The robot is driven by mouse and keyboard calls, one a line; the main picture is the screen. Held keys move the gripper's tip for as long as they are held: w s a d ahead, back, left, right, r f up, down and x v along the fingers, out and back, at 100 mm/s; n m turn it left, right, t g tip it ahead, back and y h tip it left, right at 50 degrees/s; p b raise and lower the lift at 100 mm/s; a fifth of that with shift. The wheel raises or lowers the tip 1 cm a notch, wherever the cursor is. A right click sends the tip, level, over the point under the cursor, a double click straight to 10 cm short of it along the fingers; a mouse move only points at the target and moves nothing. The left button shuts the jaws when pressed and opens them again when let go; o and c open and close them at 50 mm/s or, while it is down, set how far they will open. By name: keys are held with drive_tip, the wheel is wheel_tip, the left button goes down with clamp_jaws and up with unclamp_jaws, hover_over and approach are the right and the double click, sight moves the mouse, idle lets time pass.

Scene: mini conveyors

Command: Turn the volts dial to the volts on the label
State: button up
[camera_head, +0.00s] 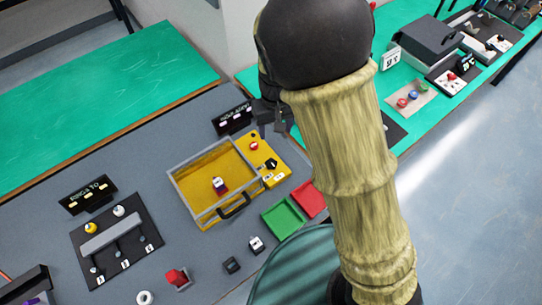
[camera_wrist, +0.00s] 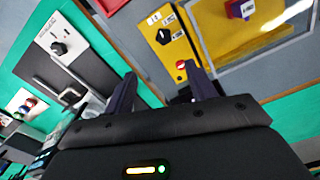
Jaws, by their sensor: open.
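My gripper (camera_wrist: 162,88) is open and empty in the wrist view, its two dark fingers spread apart. Beyond them is a yellow panel (camera_wrist: 188,22) with a black dial (camera_wrist: 163,37), a red button (camera_wrist: 181,64) and small white labels. A white panel (camera_wrist: 78,62) with another black dial (camera_wrist: 58,47) is at the upper left. I cannot tell which dial is the volts one, and the label print is unreadable. In the head view the yellow panel (camera_head: 259,154) also shows its dial (camera_head: 271,164). My gripper (camera_head: 272,112) is partly hidden there by my arm.
A yellow-floored case (camera_head: 188,174) with a handle adjoins the yellow panel. Green (camera_head: 283,218) and red (camera_head: 309,198) trays lie in front. A black sign (camera_head: 232,119) stands behind. A small white card (camera_head: 391,59) stands on the green bench at the right.

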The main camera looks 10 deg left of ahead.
sight(271, 163)
drive_tip(key=shift+a, duration=0.5)
wheel_tip(271, 163, down, 18)
drive_tip(key=shift+r+p, duration=0.25)
drive_tip(key=shift+p, duration=0.35)
drive_tip(key=c, duration=1)
